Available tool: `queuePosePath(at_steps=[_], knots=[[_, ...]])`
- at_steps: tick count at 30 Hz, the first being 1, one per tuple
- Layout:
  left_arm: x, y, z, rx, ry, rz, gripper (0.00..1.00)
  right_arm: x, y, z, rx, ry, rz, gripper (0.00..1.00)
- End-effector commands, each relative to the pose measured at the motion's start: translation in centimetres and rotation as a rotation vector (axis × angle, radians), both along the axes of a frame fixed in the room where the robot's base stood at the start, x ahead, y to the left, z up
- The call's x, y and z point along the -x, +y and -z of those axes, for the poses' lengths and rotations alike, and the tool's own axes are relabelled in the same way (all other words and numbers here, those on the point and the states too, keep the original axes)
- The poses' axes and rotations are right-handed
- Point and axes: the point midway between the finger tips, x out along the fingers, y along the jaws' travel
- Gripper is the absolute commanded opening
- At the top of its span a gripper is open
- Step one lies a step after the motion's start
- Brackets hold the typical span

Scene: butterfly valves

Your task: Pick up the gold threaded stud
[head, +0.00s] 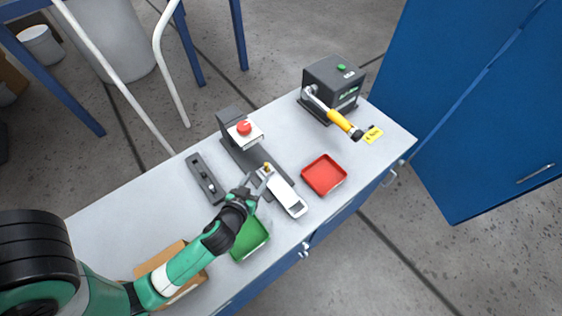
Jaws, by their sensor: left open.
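The gold threaded stud (267,167) is a very small gold piece at the upper end of the white fixture on the bench, beside a dark base plate. My left gripper (258,182) is open, with its fingertips just below and left of the stud. The fingers appear apart from the stud, though the gap is too small to judge well. Nothing shows between the fingers. My right gripper is not in view.
A red tray (324,175) lies right of the white fixture (287,194); a green tray (249,238) lies below my gripper. A red-button station (244,129) stands just behind. A black machine with a yellow handle (340,119) stands at the right end of the bench (112,220).

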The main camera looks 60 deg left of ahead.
Motion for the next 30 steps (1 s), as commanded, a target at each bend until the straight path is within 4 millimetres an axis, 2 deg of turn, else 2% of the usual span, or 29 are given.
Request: queuePosePath(at_steps=[5, 13, 21, 30], knots=[[-0.1, 0.4, 0.5, 0.0, 0.004, -0.005, 0.54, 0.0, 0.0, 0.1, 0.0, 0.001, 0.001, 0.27], [-3.4, 3.4, 2.6, 0.001, 0.003, -0.005, 0.54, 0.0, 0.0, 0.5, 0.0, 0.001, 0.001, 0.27], [-4.4, 4.2, 3.1, 0.001, 0.003, -0.003, 0.54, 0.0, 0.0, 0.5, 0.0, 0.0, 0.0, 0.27], [-7.4, 7.1, 4.9, 0.001, 0.003, -0.003, 0.54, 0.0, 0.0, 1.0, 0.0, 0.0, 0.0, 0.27]])
